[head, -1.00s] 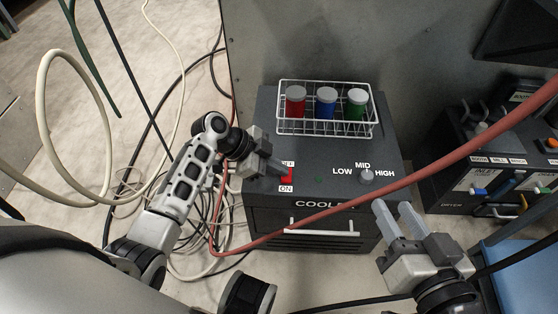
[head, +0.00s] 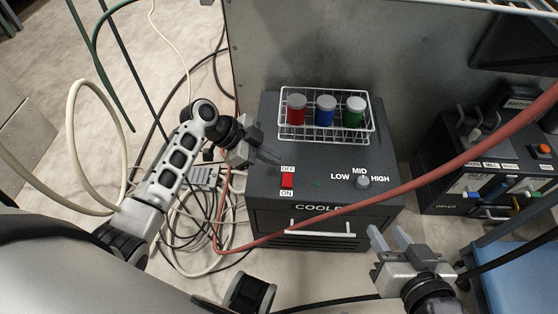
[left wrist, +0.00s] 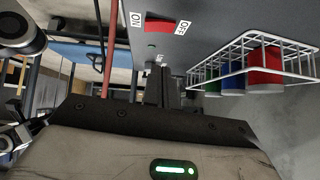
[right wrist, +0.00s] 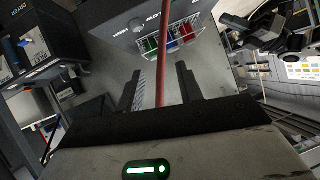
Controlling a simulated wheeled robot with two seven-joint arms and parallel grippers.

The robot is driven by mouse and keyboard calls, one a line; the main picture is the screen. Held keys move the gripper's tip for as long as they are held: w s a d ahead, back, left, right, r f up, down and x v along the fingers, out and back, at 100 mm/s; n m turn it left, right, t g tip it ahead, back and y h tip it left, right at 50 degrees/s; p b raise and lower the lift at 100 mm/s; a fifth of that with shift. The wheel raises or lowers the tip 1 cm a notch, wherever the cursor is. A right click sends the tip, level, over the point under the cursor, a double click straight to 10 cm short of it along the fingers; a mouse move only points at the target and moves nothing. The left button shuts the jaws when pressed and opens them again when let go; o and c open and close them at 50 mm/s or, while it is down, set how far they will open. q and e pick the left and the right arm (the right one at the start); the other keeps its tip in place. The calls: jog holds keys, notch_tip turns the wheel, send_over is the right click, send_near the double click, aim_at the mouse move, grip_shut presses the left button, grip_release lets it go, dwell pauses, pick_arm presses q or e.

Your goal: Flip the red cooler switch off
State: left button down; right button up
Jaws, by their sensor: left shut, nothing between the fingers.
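The red switch (head: 287,181) is on the top of the dark cooler (head: 330,185), between an OFF label behind it and an ON label in front. I cannot tell for sure which side is pressed. The switch also shows in the left wrist view (left wrist: 160,24). My left gripper (head: 271,158) is shut and empty, behind and slightly left of the switch and apart from it. My right gripper (head: 390,238) is open and empty, in front of the cooler at the right; its spread fingers show in the right wrist view (right wrist: 159,88).
A white wire rack (head: 327,134) with red, blue and green jars stands at the back of the cooler top. A knob (head: 363,182) sits to the right. A red hose (head: 440,172) crosses in front. Cables lie on the floor at left.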

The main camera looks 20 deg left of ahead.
pick_arm(q)
jog(key=a+r+p, duration=0.1)
jog(key=a+r, duration=0.3)
jog(key=shift+s+a+r, duration=0.35)
jog(key=shift+s, duration=0.1)
pick_arm(e)
jog(key=shift+s+d+f+g, duration=0.1)
jog(key=shift+d+f+g, duration=0.1)
jog(key=shift+f+g, duration=0.3)
